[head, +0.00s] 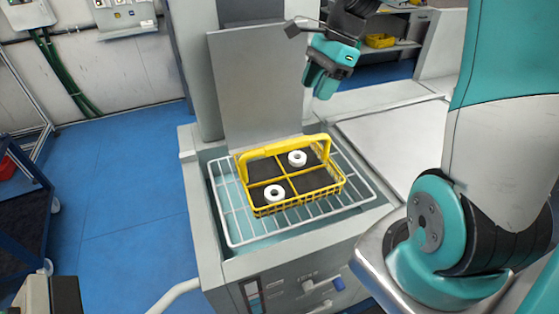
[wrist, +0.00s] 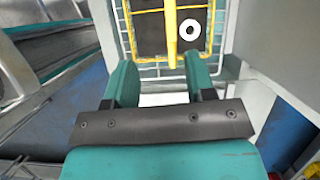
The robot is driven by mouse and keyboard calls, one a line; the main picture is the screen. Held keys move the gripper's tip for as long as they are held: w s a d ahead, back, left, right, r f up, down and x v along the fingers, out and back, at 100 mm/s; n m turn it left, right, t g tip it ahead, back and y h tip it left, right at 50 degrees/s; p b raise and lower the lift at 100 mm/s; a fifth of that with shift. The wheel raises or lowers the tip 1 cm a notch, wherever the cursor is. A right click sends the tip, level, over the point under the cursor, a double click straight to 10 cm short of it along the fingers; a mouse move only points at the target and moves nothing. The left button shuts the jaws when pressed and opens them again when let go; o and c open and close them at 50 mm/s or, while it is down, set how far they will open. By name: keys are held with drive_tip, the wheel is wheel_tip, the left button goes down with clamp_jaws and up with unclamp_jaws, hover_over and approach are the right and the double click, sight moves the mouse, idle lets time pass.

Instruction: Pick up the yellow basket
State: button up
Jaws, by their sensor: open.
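The yellow basket (head: 328,188) sits on a white wire rack inside an open grey machine, in the middle of the head view. It has a raised yellow handle, a divided inside with dark compartments, and two white rings in it. In the wrist view the basket (wrist: 151,8) shows at the top, cut off by the frame edge, with one white ring visible. My gripper (head: 322,82) is above and behind the basket in the head view, apart from it. In the wrist view its two teal fingers (wrist: 160,80) are spread with nothing between them.
The white wire rack (head: 234,222) lies in the basin of the grey machine (head: 208,262). A grey upright panel (head: 258,85) stands behind the basket. A flat light surface (head: 395,135) adjoins on the right. Blue floor (head: 125,210) is clear on the left, beside a dark cart (head: 25,205).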

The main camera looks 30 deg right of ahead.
drive_tip(key=m+p, duration=0.1)
approach(288, 142)
drive_tip(key=x, duration=0.3)
drive_tip(key=s+x, duration=0.1)
drive_tip(key=x, duration=0.1)
drive_tip(key=shift+d+f, duration=0.15)
drive_tip(key=shift+f, duration=0.15)
drive_tip(key=shift+w+a+p+x, duration=0.15)
drive_tip(key=shift+p+x, duration=0.35)
drive_tip(key=shift+x, duration=0.85)
drive_tip(key=shift+w+a+p+x, duration=0.1)
drive_tip(key=shift+w+p+x, duration=0.25)
drive_tip(key=shift+x, duration=1)
drive_tip(key=shift+r, duration=0.2)
clamp_jaws()
